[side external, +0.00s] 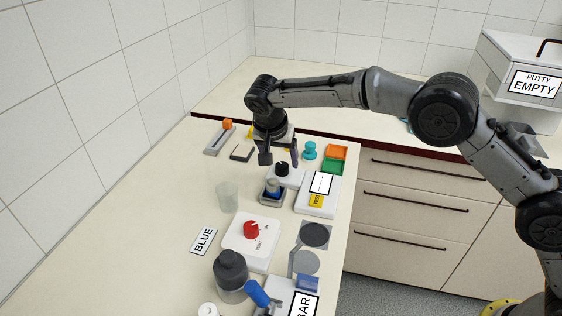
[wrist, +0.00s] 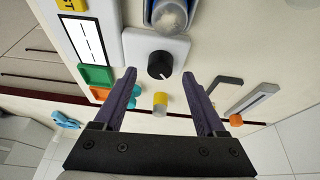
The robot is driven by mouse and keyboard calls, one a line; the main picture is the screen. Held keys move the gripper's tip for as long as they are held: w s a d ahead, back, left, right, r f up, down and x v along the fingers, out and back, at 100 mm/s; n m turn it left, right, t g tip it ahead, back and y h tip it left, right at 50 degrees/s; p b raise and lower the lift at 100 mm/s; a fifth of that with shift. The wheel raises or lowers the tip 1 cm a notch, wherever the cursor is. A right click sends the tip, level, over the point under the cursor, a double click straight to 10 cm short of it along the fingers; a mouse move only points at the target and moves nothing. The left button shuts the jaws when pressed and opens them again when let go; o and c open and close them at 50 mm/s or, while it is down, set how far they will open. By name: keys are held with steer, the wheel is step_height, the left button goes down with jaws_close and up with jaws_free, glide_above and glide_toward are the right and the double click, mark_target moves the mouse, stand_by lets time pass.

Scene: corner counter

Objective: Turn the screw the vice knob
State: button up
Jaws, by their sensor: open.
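A black round knob (side external: 282,168) with a white pointer mark sits on a white block (side external: 292,180). In the wrist view the knob (wrist: 160,65) shows just beyond and between the fingertips, on its white block (wrist: 137,45). My gripper (side external: 280,156) points down over the knob, fingers spread and empty; it also shows in the wrist view (wrist: 159,76). I cannot tell whether the fingertips are level with the knob. No thing is clearly marked as a vice. A grey bar with an orange knob (side external: 227,124) lies farther back; its orange end shows in the wrist view (wrist: 236,119).
A clear-topped container (side external: 272,190) stands in front of the white block. Orange (side external: 336,152) and green (side external: 334,167) trays lie right, by the counter edge.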

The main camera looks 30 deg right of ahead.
steer(key=v, duration=1.2)
